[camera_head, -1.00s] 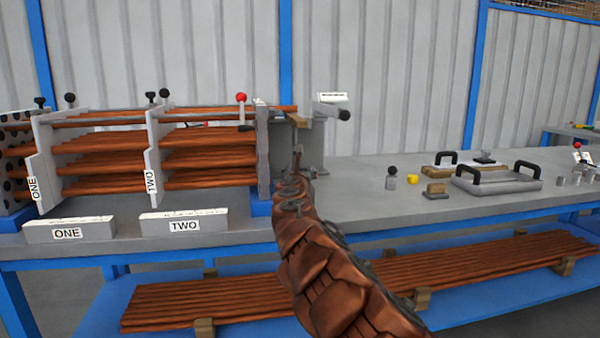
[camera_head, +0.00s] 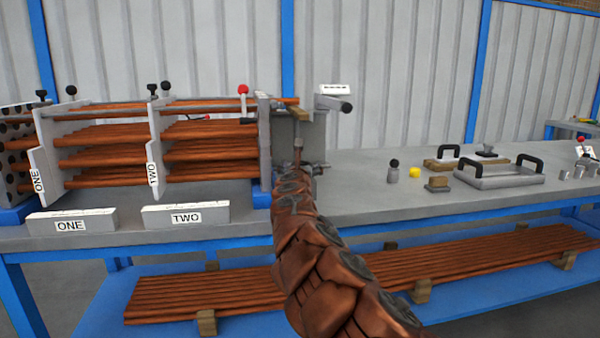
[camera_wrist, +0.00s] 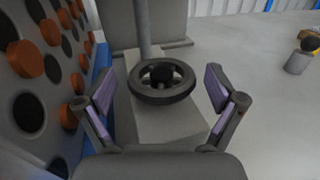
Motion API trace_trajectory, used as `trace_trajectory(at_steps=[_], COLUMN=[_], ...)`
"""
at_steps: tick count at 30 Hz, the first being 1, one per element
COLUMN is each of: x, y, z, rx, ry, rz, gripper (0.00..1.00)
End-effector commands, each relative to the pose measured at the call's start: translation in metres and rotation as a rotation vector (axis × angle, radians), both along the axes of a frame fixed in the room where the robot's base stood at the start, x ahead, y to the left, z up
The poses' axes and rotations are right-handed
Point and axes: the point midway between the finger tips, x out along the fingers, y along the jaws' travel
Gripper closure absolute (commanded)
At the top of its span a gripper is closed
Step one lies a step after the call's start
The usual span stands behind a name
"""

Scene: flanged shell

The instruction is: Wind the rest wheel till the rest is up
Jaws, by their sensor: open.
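The rest wheel, a dark ring with a black hub (camera_wrist: 162,98), lies flat on a grey base (camera_wrist: 165,125) in the wrist view. A grey post (camera_wrist: 141,30) rises just behind it. My gripper (camera_wrist: 158,92) is open, with one purple-padded finger on each side of the wheel and visible gaps between pads and rim. Whether the fingers are level with the rim is hard to tell. In the head view my arm covers most of the wheel. A wooden-topped rest (camera_head: 299,114) stands on a post above my gripper, beside the rack's end plate.
The flanged shell's end plate (camera_wrist: 40,95), with copper tube ends and dark holes, stands close on the left. A grey upright plate (camera_wrist: 150,22) is behind the wheel. The bench (camera_head: 360,195) is clear to the right, up to a black-knobbed piece (camera_head: 393,172) and a yellow block (camera_head: 415,172).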

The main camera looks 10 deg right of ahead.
Motion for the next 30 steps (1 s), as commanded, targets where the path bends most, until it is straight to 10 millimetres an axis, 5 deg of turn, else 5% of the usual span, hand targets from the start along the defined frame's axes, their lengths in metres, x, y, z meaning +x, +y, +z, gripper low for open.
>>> trace_trajectory(at_steps=[30], x=[-0.058], y=[0.015], z=[0.001], rx=[-0.001], ry=[-0.003], rz=[-0.002], gripper=[0.07])
